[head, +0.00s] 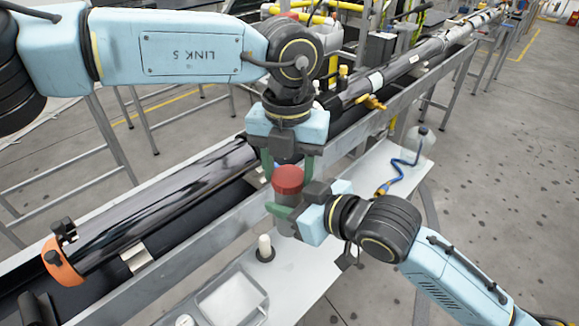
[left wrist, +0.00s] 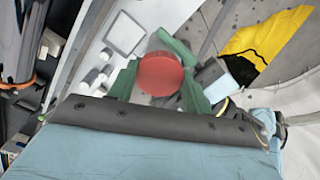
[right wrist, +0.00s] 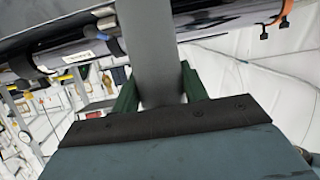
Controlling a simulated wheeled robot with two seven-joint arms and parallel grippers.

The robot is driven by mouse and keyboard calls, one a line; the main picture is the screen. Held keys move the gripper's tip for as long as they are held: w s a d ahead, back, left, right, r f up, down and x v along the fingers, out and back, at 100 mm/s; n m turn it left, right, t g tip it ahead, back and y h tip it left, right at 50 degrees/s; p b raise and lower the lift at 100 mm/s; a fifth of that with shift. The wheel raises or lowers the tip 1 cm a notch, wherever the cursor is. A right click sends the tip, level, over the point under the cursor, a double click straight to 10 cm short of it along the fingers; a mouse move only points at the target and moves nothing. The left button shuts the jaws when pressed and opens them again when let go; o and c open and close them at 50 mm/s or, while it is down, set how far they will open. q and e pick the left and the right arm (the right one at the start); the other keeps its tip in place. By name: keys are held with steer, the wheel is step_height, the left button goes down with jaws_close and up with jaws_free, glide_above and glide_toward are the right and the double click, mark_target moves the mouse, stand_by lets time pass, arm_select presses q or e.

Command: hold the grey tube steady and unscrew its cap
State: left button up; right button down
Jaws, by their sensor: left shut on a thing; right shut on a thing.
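The grey tube (head: 283,224) stands upright over the white side shelf, with its red cap (head: 288,179) on top. My left gripper (head: 288,172) comes down from above, and its green fingers are shut on the cap from both sides. The left wrist view shows the round red cap (left wrist: 160,75) between those fingers. My right gripper (head: 288,212) reaches in from the right and is shut on the tube just below the cap. The right wrist view shows the grey tube (right wrist: 155,50) between its fingers. Whether thread shows under the cap I cannot tell.
A long glossy black pipe (head: 165,200) lies along a metal rail behind the shelf (head: 300,275). On the shelf are a white tray (head: 232,298), a small white bottle (head: 265,247) and a wash bottle (head: 420,143) with a blue hose. Floor at the right is open.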

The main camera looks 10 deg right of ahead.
arm_select(q)
steer(key=n, duration=0.5)
steer(key=shift+w+a+r+n, duration=0.15)
steer(key=shift+w+n, duration=0.1)
steer(key=shift+n, duration=0.15)
steer(key=n, duration=0.5)
steer(key=shift+s, duration=0.1)
steer(key=n, duration=0.5)
steer(key=shift+s+n, duration=0.1)
steer(key=shift+n, duration=0.2)
steer(key=n, duration=0.6)
steer(key=shift+s, duration=0.25)
steer(key=shift+d, duration=0.2)
steer(key=o, duration=1.1)
steer(key=shift+s+a, duration=0.1)
steer(key=shift+s, duration=0.05)
